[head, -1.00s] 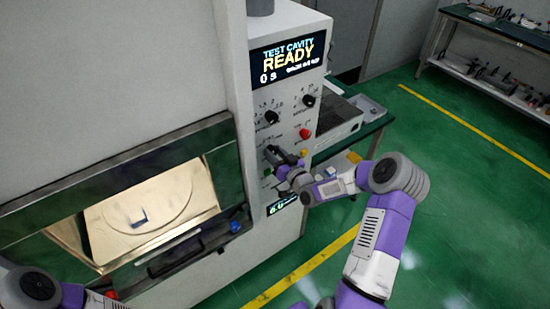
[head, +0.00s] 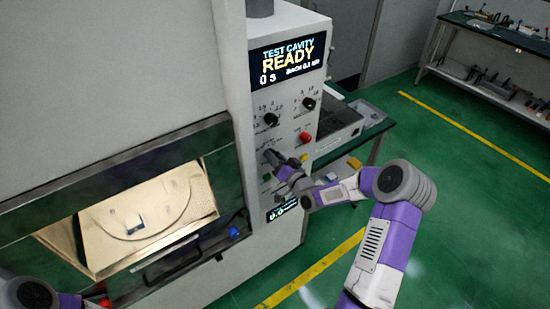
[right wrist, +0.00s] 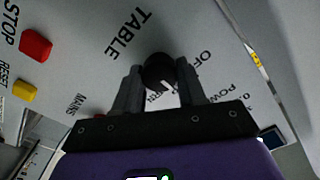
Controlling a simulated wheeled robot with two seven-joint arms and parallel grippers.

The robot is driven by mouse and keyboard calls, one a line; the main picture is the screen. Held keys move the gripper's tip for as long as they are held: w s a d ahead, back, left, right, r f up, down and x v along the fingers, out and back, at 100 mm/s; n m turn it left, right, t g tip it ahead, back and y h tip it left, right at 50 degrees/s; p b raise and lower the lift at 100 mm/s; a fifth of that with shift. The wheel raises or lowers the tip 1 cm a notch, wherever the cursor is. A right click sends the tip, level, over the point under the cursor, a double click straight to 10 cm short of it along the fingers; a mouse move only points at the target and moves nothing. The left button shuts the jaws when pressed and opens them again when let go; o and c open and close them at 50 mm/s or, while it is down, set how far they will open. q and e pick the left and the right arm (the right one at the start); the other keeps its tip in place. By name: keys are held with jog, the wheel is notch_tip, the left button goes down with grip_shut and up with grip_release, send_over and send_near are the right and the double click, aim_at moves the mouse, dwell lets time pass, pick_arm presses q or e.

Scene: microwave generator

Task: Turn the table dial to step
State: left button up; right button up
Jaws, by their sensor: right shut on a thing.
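The table dial (right wrist: 158,69) is a round black knob on the grey control panel, with the word TABLE beside it and OFF to its right in the right wrist view. My right gripper (right wrist: 160,74) is shut on this dial, one finger on each side.
The panel display (head: 290,57) reads TEST CAVITY READY. Two black knobs (head: 271,120) and a red STOP button (head: 305,137) sit above the gripper, with a yellow RESET button (right wrist: 25,91) nearby. The lit cavity (head: 140,215) holds a small blue-and-white object. Green floor is clear at right.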

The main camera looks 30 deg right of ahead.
jog(key=shift+f, duration=0.1)
jog(key=o, duration=1.1)
jog(key=shift+s, duration=0.1)
jog(key=s, duration=0.7)
jog(key=shift+s+d+b, duration=0.25)
jog(key=shift+d+b, duration=0.05)
jog(key=shift+b, duration=0.05)
